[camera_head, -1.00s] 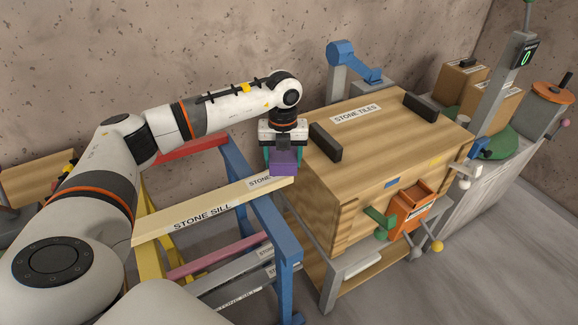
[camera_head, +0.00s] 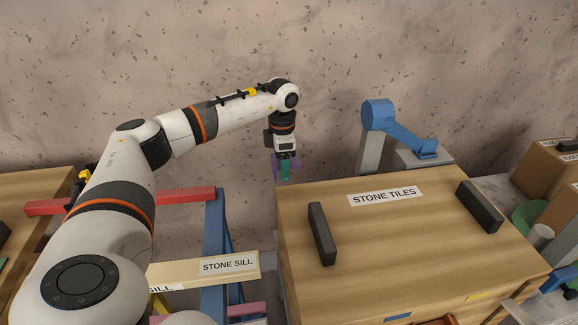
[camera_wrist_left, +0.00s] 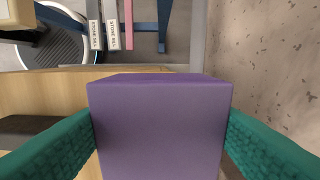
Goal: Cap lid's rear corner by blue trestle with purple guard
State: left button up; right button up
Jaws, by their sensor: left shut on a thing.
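The wooden lid (camera_head: 400,235), labelled STONE TILES, has two dark bars on top. Its rear left corner lies near the blue trestle (camera_head: 213,225). My left gripper (camera_head: 285,172) points down by that corner, shut on the purple guard (camera_wrist_left: 160,130). In the head view the guard (camera_head: 276,166) is mostly hidden behind a green finger. In the wrist view it sits between both green fingers and hides what is beneath it; lid wood (camera_wrist_left: 50,92) shows to its left. I cannot tell whether the guard touches the corner. My right gripper is out of view.
A cream stone sill (camera_head: 205,268) and a red bar (camera_head: 150,200) lie across the trestle. A blue jointed arm on a grey post (camera_head: 378,118) stands behind the lid. The speckled wall (camera_head: 200,60) is close behind my gripper. Cartons (camera_head: 540,170) stand at right.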

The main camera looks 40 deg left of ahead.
aim_at(282, 192)
pick_arm(q)
jog(key=shift+s+r, duration=0.15)
jog(key=shift+s, duration=0.1)
jog(key=shift+w+p, duration=0.1)
jog(key=shift+p, duration=0.2)
jog(key=shift+f+b, duration=0.4)
jog(key=shift+f, duration=0.25)
jog(key=shift+f+b, duration=1)
jog(key=shift+f, duration=0.95)
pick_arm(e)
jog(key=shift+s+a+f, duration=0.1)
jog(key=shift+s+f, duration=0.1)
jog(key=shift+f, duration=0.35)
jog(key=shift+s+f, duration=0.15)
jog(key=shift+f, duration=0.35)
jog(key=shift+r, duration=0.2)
pick_arm(q)
jog(key=shift+f+b, duration=0.6)
jog(key=shift+f, duration=0.85)
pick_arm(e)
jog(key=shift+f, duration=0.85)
